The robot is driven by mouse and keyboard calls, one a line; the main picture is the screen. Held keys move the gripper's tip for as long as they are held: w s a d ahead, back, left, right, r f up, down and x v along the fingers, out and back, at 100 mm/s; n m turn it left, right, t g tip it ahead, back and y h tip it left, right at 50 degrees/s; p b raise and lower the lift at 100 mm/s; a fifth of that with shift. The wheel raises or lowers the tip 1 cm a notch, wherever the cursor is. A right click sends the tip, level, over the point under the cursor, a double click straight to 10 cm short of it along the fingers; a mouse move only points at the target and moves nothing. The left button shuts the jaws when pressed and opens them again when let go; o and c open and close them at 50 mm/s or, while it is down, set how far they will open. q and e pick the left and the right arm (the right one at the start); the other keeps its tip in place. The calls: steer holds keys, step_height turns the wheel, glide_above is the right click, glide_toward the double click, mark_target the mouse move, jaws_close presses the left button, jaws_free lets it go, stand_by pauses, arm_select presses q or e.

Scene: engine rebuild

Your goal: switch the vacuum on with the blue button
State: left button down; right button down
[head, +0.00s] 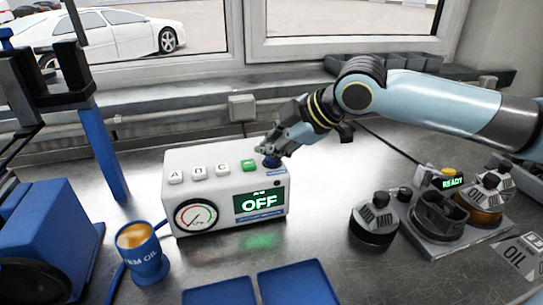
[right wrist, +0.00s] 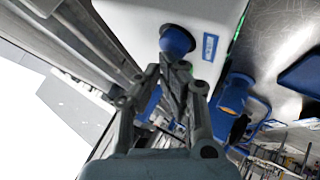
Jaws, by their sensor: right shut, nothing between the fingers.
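The vacuum unit is a white box (head: 222,183) with buttons marked A, B and C, a green button (head: 249,165) and a round gauge (head: 196,216). Its display (head: 260,201) reads OFF in green. The blue button (head: 271,163) is on the box's top right corner; it also shows in the right wrist view (right wrist: 177,40). My right gripper (head: 280,149) is shut and empty, its fingertips (right wrist: 174,72) right by the blue button. I cannot tell whether they touch it. My left gripper is not in view.
A blue EM OIL cup (head: 145,262) stands left of the box, and blue trays (head: 298,287) lie in front. A dark MID container (head: 374,222) and a station reading READY (head: 453,182) stand to the right. Bare metal table lies between them and the box.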

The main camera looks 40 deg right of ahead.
mark_target(271, 159)
steer(key=shift+f, duration=0.15)
stand_by(0.4)
steer(key=shift+f+b, duration=0.3)
steer(key=shift+r, duration=0.1)
steer(key=shift+r+p, duration=0.35)
steer(key=shift+p, duration=0.15)
steer(key=shift+r, duration=0.1)
step_height(271, 159, up, 6)
steer(key=p, duration=0.6)
